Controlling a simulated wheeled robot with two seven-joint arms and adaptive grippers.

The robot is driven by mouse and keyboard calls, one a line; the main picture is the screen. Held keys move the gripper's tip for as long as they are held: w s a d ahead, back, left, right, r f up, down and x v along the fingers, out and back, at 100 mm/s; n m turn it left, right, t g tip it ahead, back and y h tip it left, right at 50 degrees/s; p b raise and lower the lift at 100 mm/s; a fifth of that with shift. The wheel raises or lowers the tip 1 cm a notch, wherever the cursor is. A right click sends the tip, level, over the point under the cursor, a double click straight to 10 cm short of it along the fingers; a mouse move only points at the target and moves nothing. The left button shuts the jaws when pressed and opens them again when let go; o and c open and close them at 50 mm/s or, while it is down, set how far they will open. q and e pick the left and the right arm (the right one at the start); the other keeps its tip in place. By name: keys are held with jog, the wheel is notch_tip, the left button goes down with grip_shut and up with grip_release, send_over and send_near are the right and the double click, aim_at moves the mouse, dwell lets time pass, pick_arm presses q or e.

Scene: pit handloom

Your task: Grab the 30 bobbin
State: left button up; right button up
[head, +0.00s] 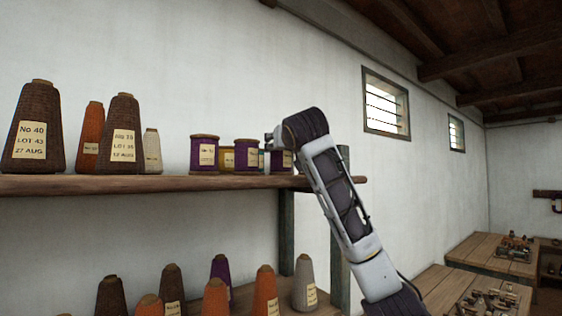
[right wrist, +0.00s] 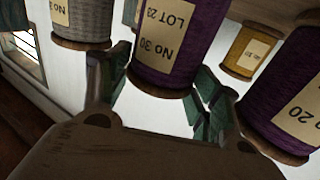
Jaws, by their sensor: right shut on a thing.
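The No 30 bobbin (right wrist: 185,45) is a purple spool with a cream label that shows upside down in the right wrist view. My right gripper (right wrist: 160,92) has its green fingers on either side of it and is shut on it. In the head view my right arm reaches up to the upper shelf. The gripper there (head: 270,155) is mostly hidden behind the wrist, beside a partly hidden purple bobbin (head: 281,161). I cannot tell whether the held bobbin is clear of the shelf. My left gripper is not in view.
A purple bobbin marked 20 (right wrist: 290,105), a yellow bobbin (right wrist: 246,52) and a grey bobbin (right wrist: 82,20) stand close around. The upper shelf (head: 150,184) also carries large yarn cones (head: 40,128) at left. More cones (head: 265,290) stand below. A post (head: 287,232) supports the shelf.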

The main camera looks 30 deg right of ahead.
jog(key=shift+r, duration=0.15)
jog(key=shift+c, duration=0.3)
jog(key=shift+r+b, duration=0.4)
jog(key=shift+r, duration=4.5)
